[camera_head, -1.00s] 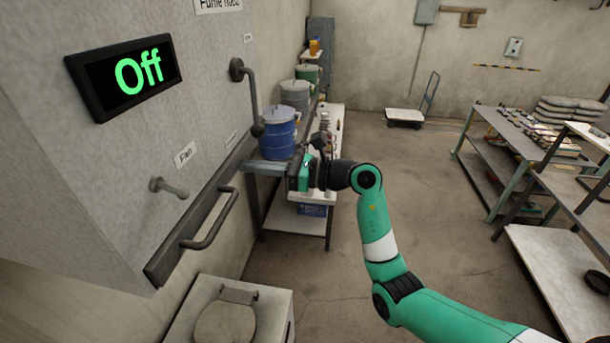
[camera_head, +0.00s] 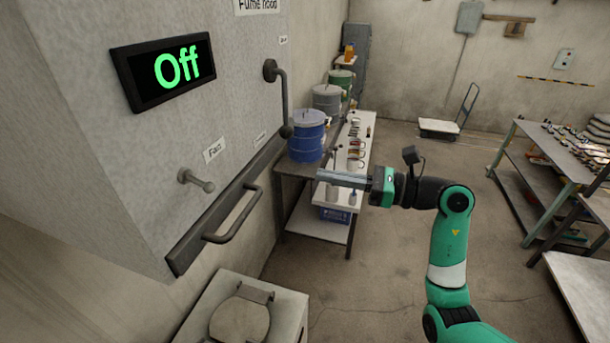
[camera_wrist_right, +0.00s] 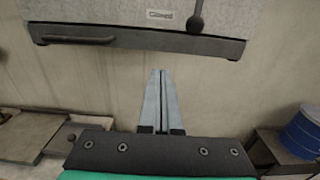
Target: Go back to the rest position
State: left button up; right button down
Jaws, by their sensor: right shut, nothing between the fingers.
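My right gripper (camera_head: 325,178) is at the middle of the head view, pointing left towards the fume hood. Its two grey fingers lie together, with nothing between them. In the right wrist view the shut fingers (camera_wrist_right: 157,85) point at the bare wall below the hood's lower edge. The green arm behind it comes in from the lower right. My left gripper does not show in either view.
The fume hood (camera_head: 90,190) fills the left, with its "Off" display (camera_head: 165,70) and a handle (camera_head: 235,215). A blue drum (camera_head: 307,138) stands on a table behind the gripper. Shelving (camera_head: 550,150) is at right. The floor between (camera_head: 400,285) is clear.

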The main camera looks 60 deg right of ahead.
jog(key=v, duration=0.3)
jog(key=shift+s, duration=0.1)
